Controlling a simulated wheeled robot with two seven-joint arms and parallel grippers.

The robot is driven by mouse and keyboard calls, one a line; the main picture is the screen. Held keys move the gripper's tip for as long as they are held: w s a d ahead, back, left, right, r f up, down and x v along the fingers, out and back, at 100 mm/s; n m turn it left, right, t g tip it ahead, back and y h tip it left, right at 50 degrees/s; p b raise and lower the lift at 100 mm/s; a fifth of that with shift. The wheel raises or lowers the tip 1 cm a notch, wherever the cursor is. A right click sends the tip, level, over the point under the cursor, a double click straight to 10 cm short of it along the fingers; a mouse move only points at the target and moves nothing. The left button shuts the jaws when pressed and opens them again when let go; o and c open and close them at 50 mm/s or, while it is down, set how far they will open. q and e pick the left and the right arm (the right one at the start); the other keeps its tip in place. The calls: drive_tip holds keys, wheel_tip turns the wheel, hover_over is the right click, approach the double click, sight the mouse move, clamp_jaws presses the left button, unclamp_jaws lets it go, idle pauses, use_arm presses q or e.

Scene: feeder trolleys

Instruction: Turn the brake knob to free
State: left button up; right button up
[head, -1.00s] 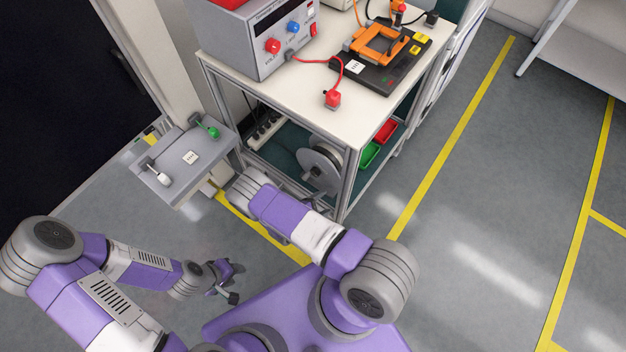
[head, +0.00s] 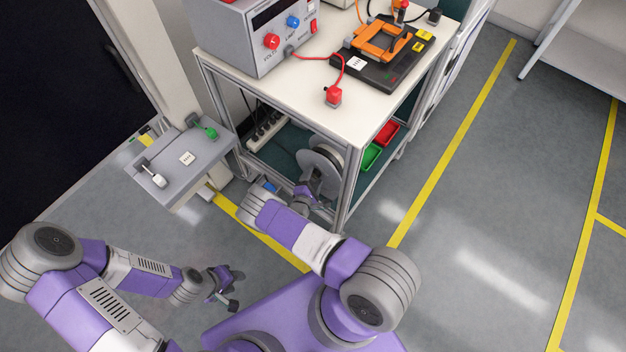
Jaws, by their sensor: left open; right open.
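No part is clearly marked as the brake knob, and I cannot tell which one it is. A grey reel (head: 322,166) stands upright on the lower level of the trolley (head: 345,120). A small blue part (head: 269,186) shows low beside my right wrist. My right gripper (head: 308,186) is at the reel's front, partly hidden by my own arm; whether it touches the reel is unclear. My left gripper (head: 232,288) is open and empty above the floor, away from the trolley.
A grey side shelf (head: 186,160) holds a white-ended lever (head: 158,180) and a green-ended lever (head: 210,133). A power supply (head: 255,40), a red plug (head: 333,96) and an orange fixture (head: 380,42) stand on the trolley top. Green (head: 371,156) and red (head: 387,132) bins sit below. Floor at right is clear.

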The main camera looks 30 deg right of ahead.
drive_tip(key=c, duration=1.1)
drive_tip(key=shift+o, duration=0.2)
drive_tip(key=shift+n, duration=0.3)
drive_tip(key=shift+w+a+r+n+g, duration=0.1)
drive_tip(key=shift+n+g, duration=0.7)
drive_tip(key=shift+n, duration=0.3)
drive_tip(key=n+g+b, duration=0.1)
drive_tip(key=n, duration=0.1)
drive_tip(key=n+g+b, duration=0.1)
drive_tip(key=n+g, duration=0.1)
drive_tip(key=shift+w+a+b, duration=0.1)
drive_tip(key=shift+w+b, duration=0.1)
drive_tip(key=shift+b, duration=0.1)
drive_tip(key=n+g+h, duration=0.1)
drive_tip(key=n, duration=0.1)
drive_tip(key=shift+w+n, duration=0.1)
drive_tip(key=shift+n, duration=0.2)
drive_tip(key=n+g+h, duration=0.1)
drive_tip(key=n+g, duration=0.1)
drive_tip(key=shift+w+a+n, duration=0.1)
drive_tip(key=shift+n, duration=0.3)
